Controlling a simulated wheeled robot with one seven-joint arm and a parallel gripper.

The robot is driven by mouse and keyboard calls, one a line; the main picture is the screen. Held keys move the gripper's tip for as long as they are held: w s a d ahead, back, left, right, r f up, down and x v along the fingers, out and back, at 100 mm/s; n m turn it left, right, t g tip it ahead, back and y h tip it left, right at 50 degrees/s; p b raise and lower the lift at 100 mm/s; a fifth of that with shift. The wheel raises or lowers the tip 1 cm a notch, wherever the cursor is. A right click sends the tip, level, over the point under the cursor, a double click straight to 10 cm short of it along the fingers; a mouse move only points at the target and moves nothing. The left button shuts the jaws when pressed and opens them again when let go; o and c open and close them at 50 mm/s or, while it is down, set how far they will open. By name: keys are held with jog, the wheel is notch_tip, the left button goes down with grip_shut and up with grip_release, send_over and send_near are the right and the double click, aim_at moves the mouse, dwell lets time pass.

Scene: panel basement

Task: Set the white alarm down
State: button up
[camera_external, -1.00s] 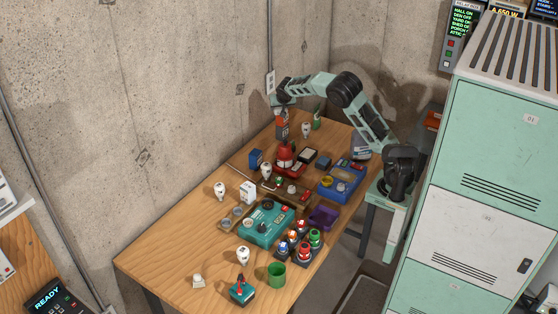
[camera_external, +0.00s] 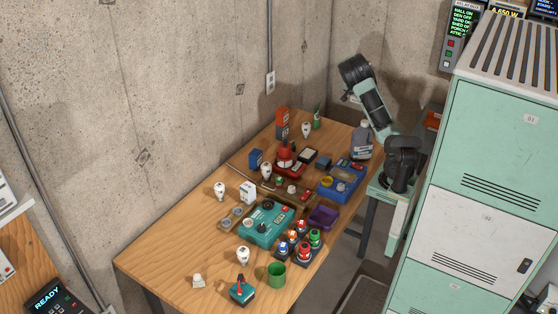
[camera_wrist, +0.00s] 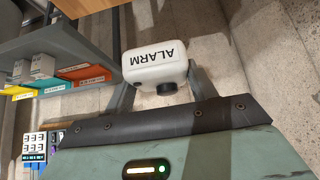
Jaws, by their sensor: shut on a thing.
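The white alarm (camera_wrist: 155,64), a rounded white box with black "ALARM" lettering that reads upside down and a dark round knob, is in the wrist view. My gripper (camera_wrist: 160,82) is shut on it, with one finger at each side. Pale concrete shows behind the alarm, and it touches no surface that I can make out. In the external view my arm is folded up beyond the table's right far corner; the gripper end is mostly hidden behind the arm, and I cannot make out the alarm there.
In the external view the wooden table (camera_external: 170,262) is crowded along its middle, with bare wood at its near left. Green and white lockers (camera_external: 500,140) stand at right. In the wrist view a grey shelf (camera_wrist: 60,42) with colored-label boxes (camera_wrist: 82,73) is at left.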

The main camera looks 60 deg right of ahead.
notch_tip(320, 180, down, 21)
jog(key=shift+w+p, duration=0.1)
jog(key=shift+p, duration=0.55)
jog(key=shift+f, duration=0.2)
jog(key=o, duration=1)
jog(key=shift+o, duration=0.3)
jog(key=shift+r, duration=0.15)
jog(key=shift+a+r, duration=0.15)
jog(key=b+v, duration=0.1)
jog(key=v, duration=1)
jog(key=shift+a+r, duration=0.2)
jog(key=shift+r, duration=0.05)
